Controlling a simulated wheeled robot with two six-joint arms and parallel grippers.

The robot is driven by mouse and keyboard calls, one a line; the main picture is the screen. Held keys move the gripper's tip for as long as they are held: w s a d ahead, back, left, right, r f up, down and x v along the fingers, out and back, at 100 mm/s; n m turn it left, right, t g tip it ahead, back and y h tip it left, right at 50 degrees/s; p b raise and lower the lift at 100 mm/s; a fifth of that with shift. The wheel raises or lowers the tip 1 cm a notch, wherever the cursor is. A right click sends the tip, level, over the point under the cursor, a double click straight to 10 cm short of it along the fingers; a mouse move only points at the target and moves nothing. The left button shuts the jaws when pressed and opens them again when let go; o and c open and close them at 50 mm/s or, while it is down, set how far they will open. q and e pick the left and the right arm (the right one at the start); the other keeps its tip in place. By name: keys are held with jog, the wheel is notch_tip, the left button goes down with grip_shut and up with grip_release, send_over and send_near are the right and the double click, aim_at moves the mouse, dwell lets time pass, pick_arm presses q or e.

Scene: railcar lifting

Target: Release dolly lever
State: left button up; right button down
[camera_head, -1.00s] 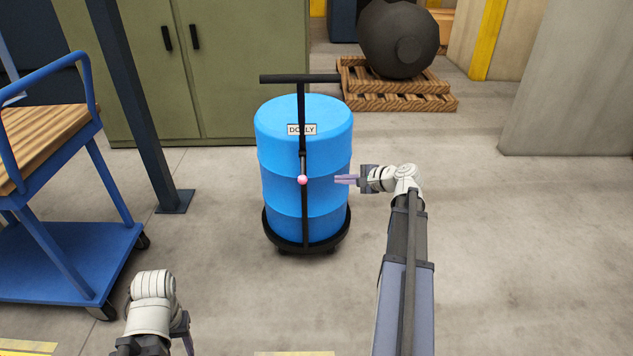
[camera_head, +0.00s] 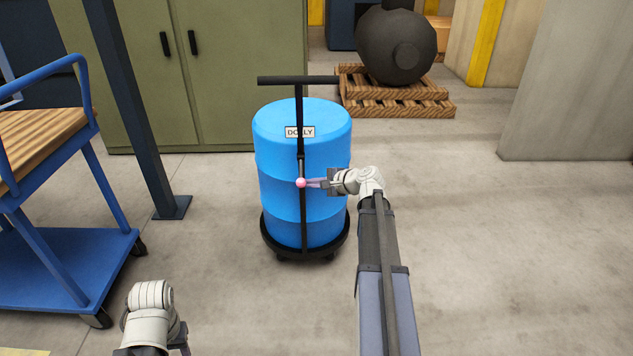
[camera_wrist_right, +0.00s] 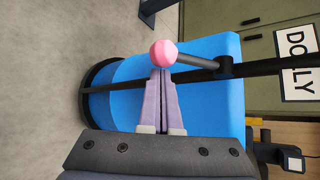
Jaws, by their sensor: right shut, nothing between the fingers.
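A blue barrel (camera_head: 280,166) stands upright on a black round wheeled dolly base (camera_head: 273,250). The dolly's black upright post (camera_head: 304,226) with a T-handle (camera_head: 297,80) rises in front of the barrel, and a DOLLY label (camera_head: 300,132) shows behind it. The dolly lever is a short grey rod with a pink ball knob (camera_head: 301,183); the knob also shows in the right wrist view (camera_wrist_right: 163,53). My right gripper (camera_head: 311,183) is shut and empty, its fingertips (camera_wrist_right: 161,72) at or very near the knob; contact is unclear. My left gripper (camera_head: 184,345) is low at left, its fingers mostly hidden.
A blue cart (camera_head: 70,255) with a wooden top stands at left, beside a dark steel post (camera_head: 140,120). A green cabinet (camera_head: 235,60) is behind the barrel. A dark round tank (camera_head: 395,48) sits on wooden pallets (camera_head: 395,107). The floor at right is clear.

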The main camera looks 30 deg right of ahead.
dwell(0.4)
jog(key=shift+s+a+r+g+p, duration=0.1)
jog(key=shift+s+r+g+p, duration=0.15)
jog(key=shift+p, duration=0.4)
jog(key=shift+r, duration=0.1)
notch_tip(320, 180, up, 9)
jog(key=m+g+y+p, duration=0.2)
jog(key=g+p, duration=0.4)
jog(key=p, duration=0.8)
jog(key=shift+s+a+m+y, duration=0.2)
jog(key=shift+s+m+y, duration=0.1)
jog(key=shift+m, duration=0.5)
jog(key=shift+w+r, duration=0.1)
